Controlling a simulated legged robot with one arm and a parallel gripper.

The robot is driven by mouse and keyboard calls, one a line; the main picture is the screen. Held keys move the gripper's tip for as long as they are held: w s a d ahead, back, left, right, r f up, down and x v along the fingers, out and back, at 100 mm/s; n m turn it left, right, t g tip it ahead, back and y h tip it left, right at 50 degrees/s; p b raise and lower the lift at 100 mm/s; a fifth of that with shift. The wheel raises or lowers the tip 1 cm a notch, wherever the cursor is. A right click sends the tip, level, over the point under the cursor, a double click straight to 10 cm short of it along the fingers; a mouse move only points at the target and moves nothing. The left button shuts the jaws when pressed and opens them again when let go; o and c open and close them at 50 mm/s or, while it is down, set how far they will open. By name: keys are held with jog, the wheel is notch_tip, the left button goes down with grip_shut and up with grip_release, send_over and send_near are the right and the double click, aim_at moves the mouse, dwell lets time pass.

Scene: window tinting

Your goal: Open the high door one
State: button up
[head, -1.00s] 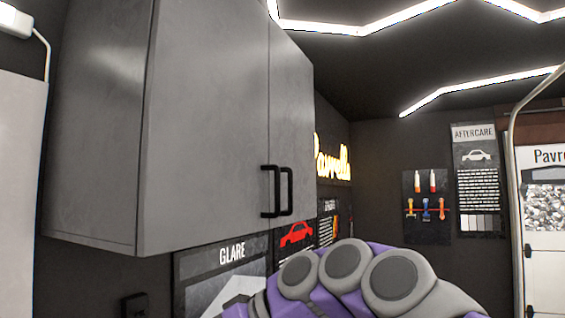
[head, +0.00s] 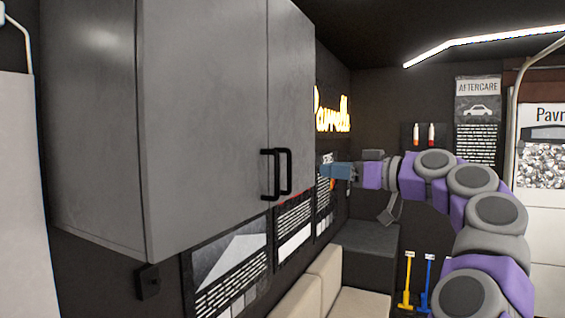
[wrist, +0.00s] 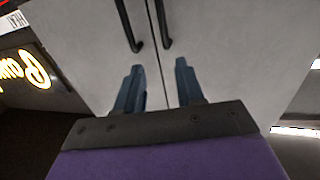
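The grey wall cabinet (head: 200,120) hangs at the left in the head view. Its two doors are shut and meet at a vertical seam. Each has a black bar handle beside the seam: the left handle (head: 268,175) and the right handle (head: 287,172). In the wrist view the handles show at the top, the left one (wrist: 127,25) and the right one (wrist: 160,22). My gripper (head: 335,171) is just right of the handles in the head view. Its two blue fingers (wrist: 158,85) are apart, with nothing between them, below the handles in the wrist view. I see no clear contact.
Cream seats (head: 318,290) and a dark box (head: 365,250) stand below and beyond the cabinet. A glowing sign (head: 332,108) is on the dark wall. Posters (head: 230,275) hang under the cabinet. Yellow and blue tools (head: 408,285) stand at the lower right.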

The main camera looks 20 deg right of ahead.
jog(key=p, duration=0.1)
send_near(277, 166)
jog(key=w+a, duration=0.1)
jog(key=p+x, duration=0.1)
jog(key=x, duration=0.2)
jog(key=p+x, duration=0.1)
jog(key=x, duration=0.3)
jog(key=p+x, duration=0.1)
jog(key=x, duration=0.2)
jog(key=shift+w+d+f, duration=0.15)
jog(key=shift+w+d, duration=0.1)
jog(key=shift+w, duration=0.05)
jog(key=shift+s, duration=0.35)
jog(key=shift+w+d, duration=0.1)
jog(key=shift+d, duration=0.45)
jog(key=c, duration=0.4)
jog(key=shift+c, duration=1.4)
jog(key=shift+a, duration=0.2)
grip_shut()
